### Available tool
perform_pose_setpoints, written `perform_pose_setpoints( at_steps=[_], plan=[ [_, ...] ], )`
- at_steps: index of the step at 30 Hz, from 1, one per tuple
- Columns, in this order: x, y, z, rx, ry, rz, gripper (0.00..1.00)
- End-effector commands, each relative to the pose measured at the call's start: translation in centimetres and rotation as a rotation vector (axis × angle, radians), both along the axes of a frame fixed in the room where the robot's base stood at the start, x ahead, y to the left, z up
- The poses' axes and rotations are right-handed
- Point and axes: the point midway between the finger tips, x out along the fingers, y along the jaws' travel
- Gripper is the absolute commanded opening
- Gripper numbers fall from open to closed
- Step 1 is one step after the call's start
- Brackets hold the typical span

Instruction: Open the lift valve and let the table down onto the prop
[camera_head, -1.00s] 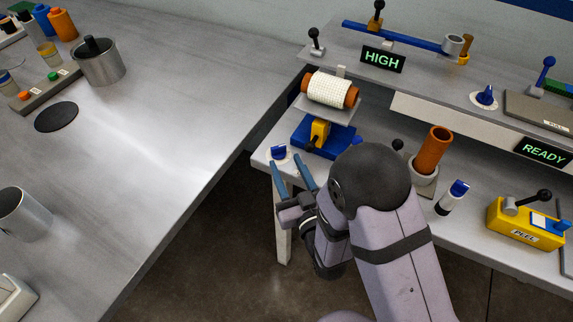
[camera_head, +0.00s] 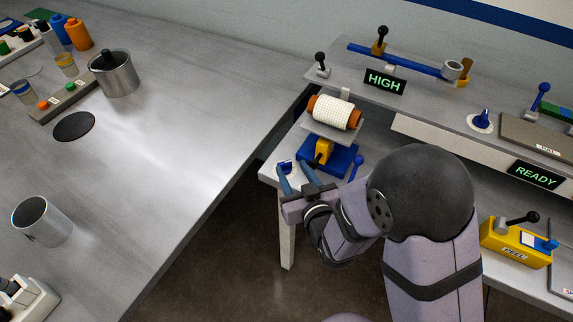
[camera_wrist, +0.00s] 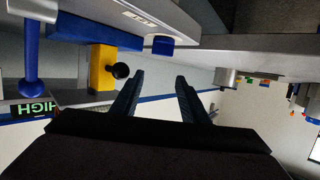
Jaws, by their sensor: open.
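The lift has a blue base (camera_head: 342,160), a yellow block with a black knob (camera_head: 323,150) and a raised grey table (camera_head: 334,132). A white roll with orange ends (camera_head: 334,112) lies on the table. A blue knob (camera_head: 284,167) on a white disc sits at the bench's left corner; I take it as the valve. It also shows ahead of the fingers in the wrist view (camera_wrist: 163,43). My gripper (camera_head: 294,176) is open and empty, its fingers close to this knob. I cannot tell whether they touch it. The yellow block (camera_wrist: 102,66) is left of the fingers there.
A blue ball lever (camera_head: 356,166) stands right of the lift. A sign reads HIGH (camera_head: 384,82); another reads READY (camera_head: 537,175). A yellow PEEL box (camera_head: 515,243) is at right. The left bench (camera_head: 185,130) holds a lidded pot (camera_head: 113,74) and cups; a gap separates the benches.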

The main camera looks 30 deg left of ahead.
Motion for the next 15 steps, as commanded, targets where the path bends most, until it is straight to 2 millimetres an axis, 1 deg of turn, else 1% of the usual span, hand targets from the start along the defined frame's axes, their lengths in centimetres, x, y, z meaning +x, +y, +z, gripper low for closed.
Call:
perform_pose_setpoints(
  at_steps=[1,3,6,11,15],
  plan=[
    [-0.2,-0.2,-0.8,-0.026,0.023,0.000,0.41],
    [-0.4,-0.4,-1.7,-0.053,0.047,0.001,0.41],
    [-0.6,-0.6,-2.4,-0.075,0.066,0.001,0.41],
    [-0.6,-0.6,-2.6,-0.081,0.070,0.001,0.41],
    [-0.2,-0.2,-2.7,-0.080,0.070,0.001,0.41]
  ],
)
